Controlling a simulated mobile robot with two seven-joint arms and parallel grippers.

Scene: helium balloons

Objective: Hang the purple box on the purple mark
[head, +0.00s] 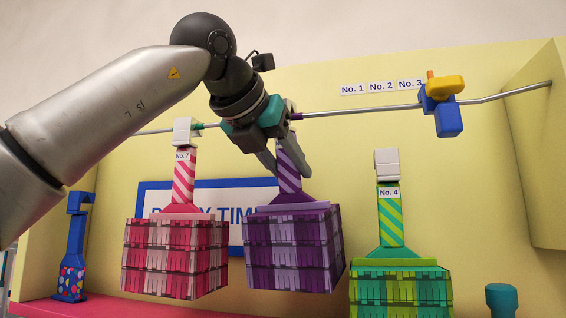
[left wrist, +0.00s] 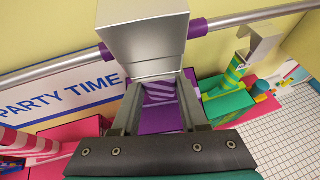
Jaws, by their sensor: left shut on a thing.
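The purple box (head: 293,248) hangs in the air with its striped neck (head: 289,165) upright. My left gripper (head: 290,168) is shut on that neck, which also shows between the fingers in the left wrist view (left wrist: 160,105). The white hook (left wrist: 148,40) at the neck's top lies across the metal rod (left wrist: 50,77). The purple mark (left wrist: 197,26) shows on the rod on both sides of the hook, and a bit of it shows in the head view (head: 296,116). I cannot tell whether the hook bears on the rod. My right gripper is out of view.
A pink box (head: 175,258) hangs from the rod close left of the purple box. A green box (head: 400,290) with a white hook (head: 387,163) is at right, its hook below the rod. A blue and yellow block (head: 443,105) sits on the rod. A blue stand (head: 72,260) is far left.

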